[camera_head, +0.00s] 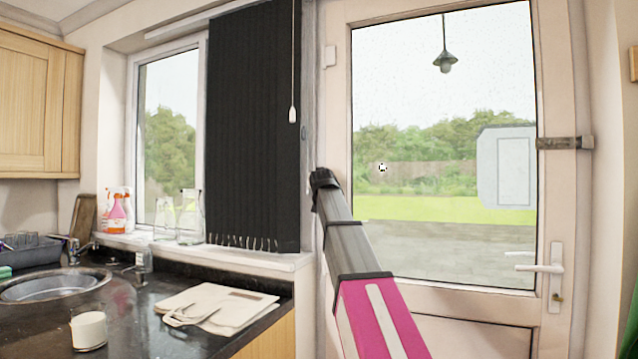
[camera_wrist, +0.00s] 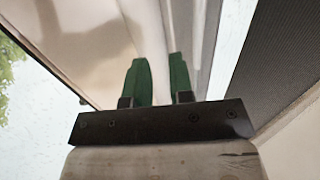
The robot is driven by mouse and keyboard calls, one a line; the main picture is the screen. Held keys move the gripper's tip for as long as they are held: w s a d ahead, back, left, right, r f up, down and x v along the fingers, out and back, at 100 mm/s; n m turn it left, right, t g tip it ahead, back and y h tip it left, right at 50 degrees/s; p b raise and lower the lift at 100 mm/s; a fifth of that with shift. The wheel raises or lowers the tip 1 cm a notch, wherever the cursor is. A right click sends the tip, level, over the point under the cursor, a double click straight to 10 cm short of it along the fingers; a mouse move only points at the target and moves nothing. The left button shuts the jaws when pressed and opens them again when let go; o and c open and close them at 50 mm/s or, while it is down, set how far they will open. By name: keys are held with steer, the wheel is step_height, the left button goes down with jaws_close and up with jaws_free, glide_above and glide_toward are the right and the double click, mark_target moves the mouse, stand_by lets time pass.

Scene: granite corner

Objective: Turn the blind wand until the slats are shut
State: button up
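A dark blind (camera_head: 252,125) with vertical slats hangs over the right part of the window in the head view. Its slats look closely bunched. A thin pale wand or cord with a white end piece (camera_head: 292,114) hangs at the blind's right edge. In the wrist view the dark blind (camera_wrist: 285,55) fills the upper right. My gripper (camera_wrist: 160,75) shows there with two green fingers apart and a narrow gap between them. Nothing clearly held shows in the gap. In the head view my arm ends beside the blind's right edge, below the white end piece; its fingers cannot be made out.
A white-framed glazed door (camera_head: 445,150) with a lever handle (camera_head: 540,268) stands to the right. The window sill (camera_head: 215,250) holds glass bottles (camera_head: 190,218) and a spray bottle (camera_head: 117,212). The counter below carries boards (camera_head: 225,305), a white cup (camera_head: 89,330) and a sink (camera_head: 50,288).

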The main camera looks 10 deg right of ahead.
jaws_close()
jaws_free()
steer(key=s+d+h, duration=0.1)
steer(key=s+d, duration=0.1)
steer(key=s, duration=1.2)
steer(key=shift+s, duration=0.35)
